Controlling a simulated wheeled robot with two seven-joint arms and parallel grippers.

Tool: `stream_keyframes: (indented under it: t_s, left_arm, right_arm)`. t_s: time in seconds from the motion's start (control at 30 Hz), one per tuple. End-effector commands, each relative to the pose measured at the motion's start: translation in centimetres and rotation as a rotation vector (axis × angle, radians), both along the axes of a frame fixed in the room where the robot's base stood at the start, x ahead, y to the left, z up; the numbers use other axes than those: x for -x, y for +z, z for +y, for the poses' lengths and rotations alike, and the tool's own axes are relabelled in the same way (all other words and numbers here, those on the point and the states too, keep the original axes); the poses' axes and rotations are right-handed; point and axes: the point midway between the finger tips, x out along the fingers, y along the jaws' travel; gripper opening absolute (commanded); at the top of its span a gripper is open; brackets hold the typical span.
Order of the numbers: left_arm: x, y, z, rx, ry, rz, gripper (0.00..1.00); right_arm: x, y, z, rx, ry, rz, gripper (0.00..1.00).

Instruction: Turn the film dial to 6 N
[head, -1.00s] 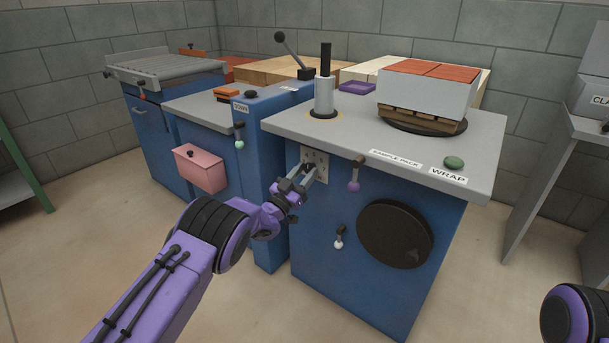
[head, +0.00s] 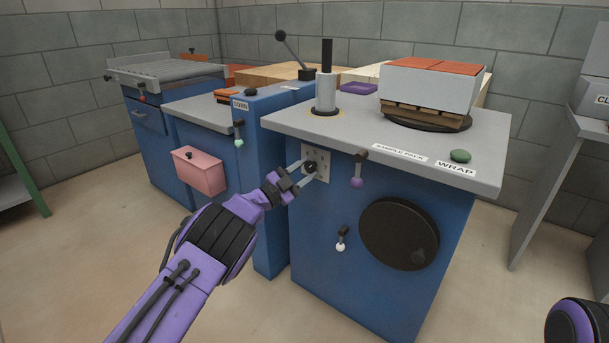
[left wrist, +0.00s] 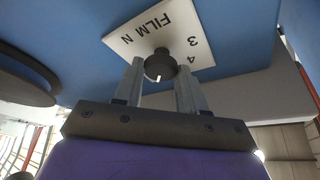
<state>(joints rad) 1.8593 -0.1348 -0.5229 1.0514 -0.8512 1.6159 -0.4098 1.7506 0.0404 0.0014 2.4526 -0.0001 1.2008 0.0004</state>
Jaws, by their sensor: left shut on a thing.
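The film dial (head: 310,167) is a small round black knob on a white plate (head: 323,158) on the front of the blue wrapping machine. In the left wrist view the knob (left wrist: 160,66) has a white mark on its near edge, and the plate (left wrist: 126,46) reads "FILM N" with a 3 and a 4. The other figures are hidden or too small to read. My left gripper (head: 309,171) is shut on the dial, one finger on each side; its fingers also show in the left wrist view (left wrist: 159,80). My right gripper is out of view.
A purple-knobbed lever (head: 357,170) hangs right of the plate, a white-knobbed lever (head: 341,240) below it. A large black disc (head: 399,234) is on the front. A pink box (head: 199,171) sticks out at left. The grey top (head: 440,150) overhangs the dial.

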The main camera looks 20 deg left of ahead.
Motion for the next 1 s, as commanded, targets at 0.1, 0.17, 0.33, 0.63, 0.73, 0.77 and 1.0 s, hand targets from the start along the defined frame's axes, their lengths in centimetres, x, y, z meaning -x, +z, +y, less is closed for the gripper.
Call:
stream_keyframes:
  t_s: [0.1, 0.17, 0.33, 0.63, 0.73, 0.77, 1.0]
  left_arm:
    - [0.00, -0.11, -0.06, -0.031, -0.001, -0.010, 0.10]
    - [0.00, -0.09, -0.05, -0.043, -0.001, -0.014, 0.10]
    - [0.00, -0.06, -0.03, -0.058, -0.001, -0.019, 0.10]
    - [0.01, -0.06, -0.02, -0.060, -0.001, -0.019, 0.10]
    - [0.00, -0.07, -0.02, -0.058, -0.001, -0.019, 0.63]
    - [0.00, -0.07, -0.02, -0.058, -0.001, -0.019, 0.63]
    - [0.02, -0.03, 0.02, -0.058, 0.000, -0.020, 0.63]
  right_arm:
    - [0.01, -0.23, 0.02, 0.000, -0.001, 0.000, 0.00]
    - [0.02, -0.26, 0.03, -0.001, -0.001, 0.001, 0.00]
    - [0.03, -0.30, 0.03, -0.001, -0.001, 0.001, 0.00]
    - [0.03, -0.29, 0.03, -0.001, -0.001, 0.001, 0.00]
    - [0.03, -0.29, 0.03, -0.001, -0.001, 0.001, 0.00]
    - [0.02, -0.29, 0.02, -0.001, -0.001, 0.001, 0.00]
    - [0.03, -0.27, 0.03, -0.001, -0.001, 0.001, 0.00]
